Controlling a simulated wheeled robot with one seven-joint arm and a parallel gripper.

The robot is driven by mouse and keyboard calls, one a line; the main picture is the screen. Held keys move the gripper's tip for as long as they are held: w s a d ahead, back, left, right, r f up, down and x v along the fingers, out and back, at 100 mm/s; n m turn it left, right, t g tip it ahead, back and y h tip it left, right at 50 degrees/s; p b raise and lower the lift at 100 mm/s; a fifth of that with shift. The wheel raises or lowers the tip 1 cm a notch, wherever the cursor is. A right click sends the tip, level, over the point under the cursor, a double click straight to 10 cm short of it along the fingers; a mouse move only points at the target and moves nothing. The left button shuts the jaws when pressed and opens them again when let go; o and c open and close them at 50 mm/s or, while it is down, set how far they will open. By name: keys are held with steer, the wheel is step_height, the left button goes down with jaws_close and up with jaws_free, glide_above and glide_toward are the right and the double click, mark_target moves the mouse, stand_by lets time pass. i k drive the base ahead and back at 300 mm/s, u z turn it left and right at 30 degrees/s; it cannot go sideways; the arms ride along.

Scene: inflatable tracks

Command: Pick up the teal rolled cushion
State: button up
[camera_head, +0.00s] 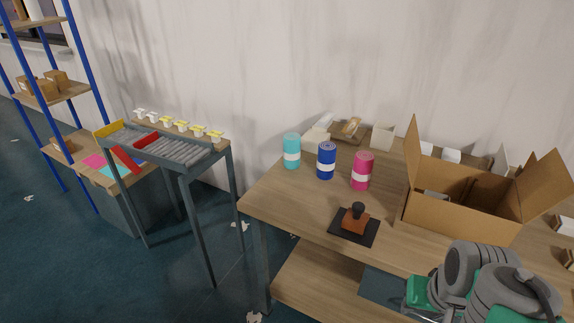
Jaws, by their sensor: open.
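The teal rolled cushion (291,151) stands upright on the wooden table (262,196), near its back left part. It has a white band around its middle. A blue roll (326,161) and a pink roll (362,170) with similar bands stand in a row to its right, apart from it. Grey and green links of my arm show at the lower right, well away from the teal roll. My gripper cannot be made out among them. Nothing is touching the teal roll.
An open cardboard box (463,204) stands right of the rolls. A brown stamp-like object on a black pad (354,226) lies in front of them. Small cartons (382,137) line the wall behind. A narrow grey stand (176,152) is at the left.

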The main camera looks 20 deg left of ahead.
mark_target(292, 140)
steer(key=u, duration=1.45)
steer(key=i, duration=1.55)
steer(key=u, duration=0.25)
